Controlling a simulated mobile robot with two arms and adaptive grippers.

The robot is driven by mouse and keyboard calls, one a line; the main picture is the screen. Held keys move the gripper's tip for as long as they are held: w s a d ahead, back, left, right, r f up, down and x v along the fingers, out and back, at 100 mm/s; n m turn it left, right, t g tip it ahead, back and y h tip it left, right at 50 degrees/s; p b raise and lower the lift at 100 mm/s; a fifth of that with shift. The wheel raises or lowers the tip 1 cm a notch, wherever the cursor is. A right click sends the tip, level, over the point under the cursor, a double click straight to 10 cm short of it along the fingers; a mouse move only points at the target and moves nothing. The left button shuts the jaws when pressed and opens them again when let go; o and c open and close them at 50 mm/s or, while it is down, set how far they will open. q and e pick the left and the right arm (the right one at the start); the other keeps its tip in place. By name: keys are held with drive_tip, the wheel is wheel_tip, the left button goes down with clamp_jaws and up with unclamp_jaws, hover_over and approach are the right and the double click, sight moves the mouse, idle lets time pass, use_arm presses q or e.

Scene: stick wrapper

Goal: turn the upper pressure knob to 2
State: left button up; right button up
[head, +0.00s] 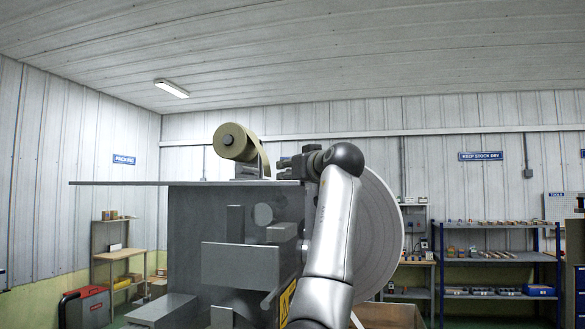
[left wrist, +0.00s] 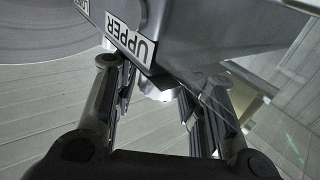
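The stick wrapper (head: 240,265) is a grey machine with a flat top plate, a roll of tan material (head: 236,143) on top and a large pale disc (head: 385,230) at its right. My left gripper (head: 290,165) is at the top right of the machine. In the left wrist view, a white "UPPER" label (left wrist: 131,42) is beside a pale ribbed knob (left wrist: 156,87), partly hidden under the housing edge. My left gripper's fingers (left wrist: 158,100) stand apart, one on each side of the knob, with gaps visible. The knob's scale is not readable. My right gripper is not in view.
Shelves with parts (head: 500,258) stand at the right. A wooden rack (head: 118,255) and a red-and-black box (head: 84,307) stand at the left. A cardboard box (head: 388,315) is low behind my arm.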

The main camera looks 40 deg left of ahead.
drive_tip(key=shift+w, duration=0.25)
use_arm(q)
drive_tip(key=shift+c, duration=0.6)
drive_tip(key=c, duration=0.6)
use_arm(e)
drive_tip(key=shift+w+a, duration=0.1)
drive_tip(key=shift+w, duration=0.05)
use_arm(q)
drive_tip(key=shift+n+g+y, duration=0.4)
drive_tip(key=shift+n+g, duration=0.4)
drive_tip(key=shift+g, duration=0.4)
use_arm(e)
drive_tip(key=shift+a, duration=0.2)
use_arm(q)
drive_tip(key=o, duration=0.7)
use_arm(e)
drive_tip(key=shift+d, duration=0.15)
